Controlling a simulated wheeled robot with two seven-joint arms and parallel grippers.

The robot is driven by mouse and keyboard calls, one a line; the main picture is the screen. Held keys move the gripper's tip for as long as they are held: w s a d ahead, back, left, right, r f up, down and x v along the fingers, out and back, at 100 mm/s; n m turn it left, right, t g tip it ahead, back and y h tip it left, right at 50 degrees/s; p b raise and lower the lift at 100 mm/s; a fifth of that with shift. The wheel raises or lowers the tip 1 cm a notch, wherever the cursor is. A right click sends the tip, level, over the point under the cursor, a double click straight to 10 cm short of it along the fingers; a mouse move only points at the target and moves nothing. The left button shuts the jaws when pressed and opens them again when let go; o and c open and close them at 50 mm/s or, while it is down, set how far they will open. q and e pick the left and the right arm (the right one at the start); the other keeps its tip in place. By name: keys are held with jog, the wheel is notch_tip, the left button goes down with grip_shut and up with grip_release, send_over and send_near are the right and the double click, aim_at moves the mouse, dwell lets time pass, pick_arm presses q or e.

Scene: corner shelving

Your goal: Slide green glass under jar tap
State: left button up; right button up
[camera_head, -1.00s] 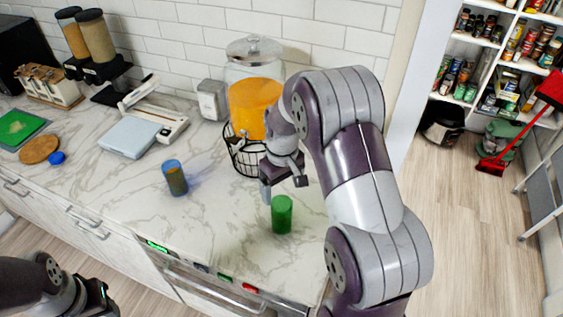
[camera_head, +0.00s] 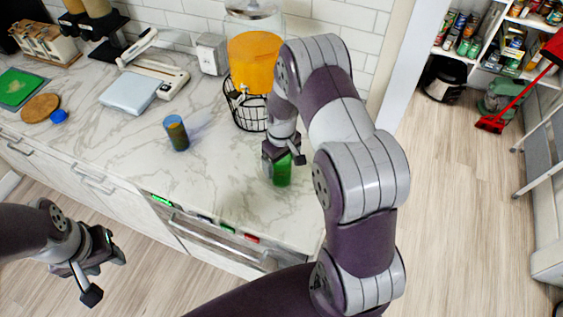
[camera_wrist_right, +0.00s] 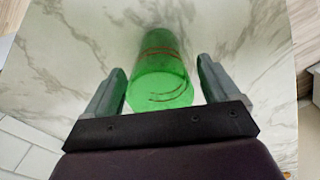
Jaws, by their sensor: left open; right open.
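The green glass (camera_head: 282,174) stands upright on the marble counter, in front of and right of the jar. My right gripper (camera_head: 283,160) is open and low at the glass. In the right wrist view the green glass (camera_wrist_right: 160,82) lies between the two open fingers (camera_wrist_right: 162,90), with a gap on each side. The jar (camera_head: 255,62) of orange liquid sits in a black wire stand (camera_head: 247,112). My left gripper (camera_head: 88,276) is open and empty, in front of the counter at lower left.
A blue glass (camera_head: 176,133) with dark contents stands left of the jar. The counter between the blue glass and the green glass is clear.

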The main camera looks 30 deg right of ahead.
jog(key=shift+f, duration=1.35)
jog(key=c, duration=1.2)
